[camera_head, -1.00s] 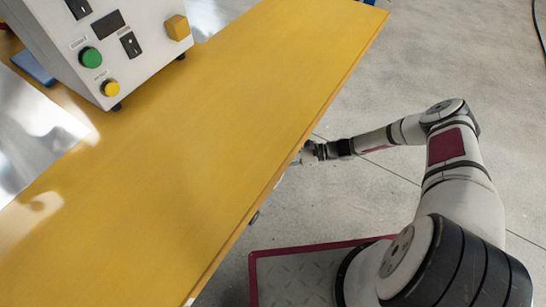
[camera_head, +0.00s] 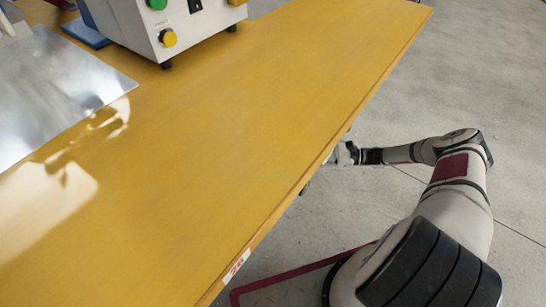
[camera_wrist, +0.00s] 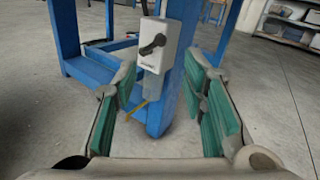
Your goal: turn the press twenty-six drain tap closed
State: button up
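In the wrist view a pale grey box with a black lever handle (camera_wrist: 152,44), which looks like the drain tap, is fixed to a blue leg (camera_wrist: 178,75). The lever lies slanted, its right end higher. My gripper (camera_wrist: 157,98) is open and empty, with green pads either side of the view. The tap is ahead of it, between the fingers in the picture and apart from them. In the head view my gripper (camera_head: 345,154) is partly hidden by the table edge, and the tap is hidden.
A yellow tabletop (camera_head: 230,130) overhangs the area, with a small label (camera_head: 237,264) on its front edge, apparently reading 26. A control box (camera_head: 175,25) and a metal sheet (camera_head: 55,90) are on it. Blue frame bars (camera_wrist: 100,75) flank the tap. Floor at right is clear.

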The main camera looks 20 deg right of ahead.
jog(key=b+x, duration=0.2)
jog(key=x, duration=0.9)
jog(key=shift+a, duration=0.2)
jog(key=shift+w, duration=0.1)
grip_shut()
jog(key=shift+w, duration=0.1)
